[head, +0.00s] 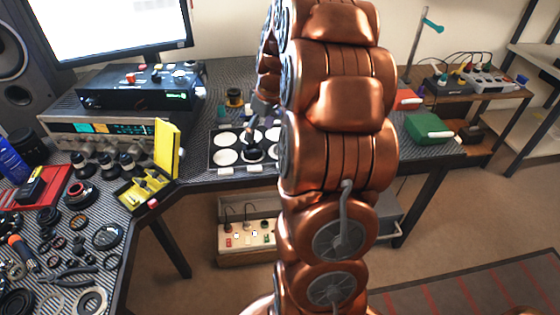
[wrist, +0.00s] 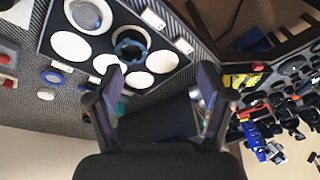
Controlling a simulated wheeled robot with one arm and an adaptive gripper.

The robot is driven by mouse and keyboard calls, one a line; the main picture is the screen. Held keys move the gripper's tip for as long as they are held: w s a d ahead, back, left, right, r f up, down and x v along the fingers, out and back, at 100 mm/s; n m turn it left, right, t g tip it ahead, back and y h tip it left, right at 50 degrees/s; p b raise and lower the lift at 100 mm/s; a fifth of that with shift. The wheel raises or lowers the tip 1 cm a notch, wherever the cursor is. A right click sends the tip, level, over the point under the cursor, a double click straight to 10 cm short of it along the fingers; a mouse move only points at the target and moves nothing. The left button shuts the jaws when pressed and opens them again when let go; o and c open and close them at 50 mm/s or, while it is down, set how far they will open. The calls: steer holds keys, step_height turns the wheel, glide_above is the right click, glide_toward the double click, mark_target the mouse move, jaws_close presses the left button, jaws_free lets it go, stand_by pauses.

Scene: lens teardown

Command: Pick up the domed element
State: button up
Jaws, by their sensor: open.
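In the wrist view a glassy, rounded disc (wrist: 86,14) that looks like the domed element lies on a white pad at the tray's top edge. The dark tray (wrist: 50,32) has several round white pads. I cannot make out the domed element there.
A yellow open case (head: 167,150) stands left of the tray, with several lens barrels (head: 105,163) beside it. Loose rings and tools crowd the left bench. A stack of instruments (head: 140,88) stands behind.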

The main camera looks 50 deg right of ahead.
steer(key=t+b, duration=0.1)
steer(key=b, duration=0.2)
glide_toward(280, 150)
steer(key=w, duration=0.1)
steer(key=shift+w+d+f+h, duration=0.15)
steer(key=shift+d+f+h, duration=0.2)
steer(key=shift+f, duration=0.3)
steer(key=shift+s+a+p+x, duration=0.15)
steer(key=shift+p+x, duration=0.25)
steer(key=shift+x, duration=1.4)
steer(key=shift+s+a+p+x, duration=0.15)
steer(key=shift+p+x, duration=0.2)
steer(key=shift+x, duration=1.45)
steer(key=shift+w, duration=0.1)
steer(key=c, duration=1.2)
steer(key=shift+c, duration=0.2)
